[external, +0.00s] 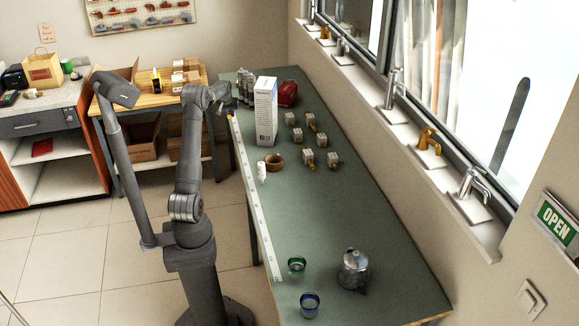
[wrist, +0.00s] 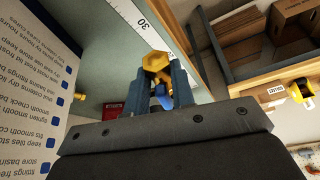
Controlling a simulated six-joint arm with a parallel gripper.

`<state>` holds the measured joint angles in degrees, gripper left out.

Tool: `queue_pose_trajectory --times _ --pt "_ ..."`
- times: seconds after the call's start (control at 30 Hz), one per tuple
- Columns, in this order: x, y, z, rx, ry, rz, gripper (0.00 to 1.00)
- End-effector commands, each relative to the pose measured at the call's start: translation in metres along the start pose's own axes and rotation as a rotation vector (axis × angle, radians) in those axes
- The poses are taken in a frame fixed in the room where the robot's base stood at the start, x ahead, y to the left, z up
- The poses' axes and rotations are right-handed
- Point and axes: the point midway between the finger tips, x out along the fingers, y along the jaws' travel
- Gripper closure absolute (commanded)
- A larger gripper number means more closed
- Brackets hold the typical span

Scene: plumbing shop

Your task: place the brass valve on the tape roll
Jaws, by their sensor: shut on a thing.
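The brass valve (wrist: 155,63), with a brass hex end and a blue handle, is between the fingers of my gripper (wrist: 162,82) in the wrist view. My gripper is shut on it. In the external view my gripper (external: 231,111) is small and dark, held near the far left edge of the green table; the valve is hard to make out there. The tape roll (external: 274,161) is a brown ring lying flat on the table, nearer the camera and to the right of my gripper. Its top looks bare. I cannot make it out in the wrist view.
A tall white box (external: 266,112) stands just right of my gripper; its printed side (wrist: 30,90) fills the wrist view's left. A small white bottle (external: 261,171) is beside the tape roll. Several tagged fittings (external: 308,157) lie to its right. A metal pot (external: 353,269) stands nearer.

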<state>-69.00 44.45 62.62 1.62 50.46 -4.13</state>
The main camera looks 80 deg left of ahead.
Motion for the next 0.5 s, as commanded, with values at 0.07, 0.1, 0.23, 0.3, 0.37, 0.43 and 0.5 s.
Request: queue_pose_trajectory --times 0.07,0.1,0.23,0.3,0.37,0.43,0.5 --pt "-0.019 0.021 0.018 0.026 0.002 0.011 1.00" --pt "-0.027 0.030 0.029 0.038 0.002 0.015 1.00" --pt "-0.052 0.058 0.064 0.076 0.002 0.030 1.00" --pt "-0.065 0.074 0.085 0.098 0.002 0.040 1.00" --pt "-0.077 0.091 0.104 0.121 0.002 0.049 1.00" --pt "-0.090 0.114 0.130 0.152 0.002 0.063 1.00" --pt "-0.102 0.139 0.154 0.185 0.002 0.076 1.00"
